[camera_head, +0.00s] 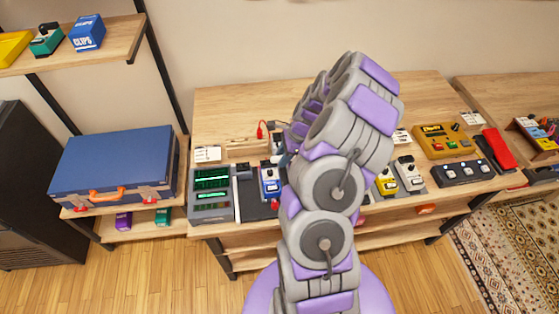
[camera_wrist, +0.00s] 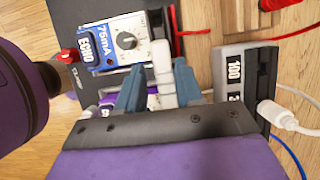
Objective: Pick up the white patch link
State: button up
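In the wrist view, a white upright piece that looks like the white patch link (camera_wrist: 162,62) stands between the two blue-grey fingertips of my gripper (camera_wrist: 160,82). The fingers are on either side of it and very near or touching. I cannot tell whether they press on it. Its lower end is partly hidden behind the fingers and gripper body. In the head view my arm covers this spot, and the link does not show clearly.
A blue and white pedal (camera_wrist: 122,42) is close beside the fingers. A grey box (camera_wrist: 236,80) with a white plug (camera_wrist: 283,117) is on the right. Red cables run above. In the head view, more pedals and a dark green-lit unit (camera_head: 211,190) crowd the desk front; its back (camera_head: 235,100) is clear.

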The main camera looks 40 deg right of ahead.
jog(key=shift+d+f, duration=0.2)
jog(key=shift+d, duration=1.05)
jog(key=shift+c, duration=2.3)
jog(key=shift+s+a, duration=0.1)
jog(key=shift+a, duration=0.15)
jog(key=shift+c, duration=0.7)
jog(key=shift+a+r, duration=0.1)
jog(key=shift+a, duration=0.45)
grip_shut()
jog(key=shift+d, duration=0.15)
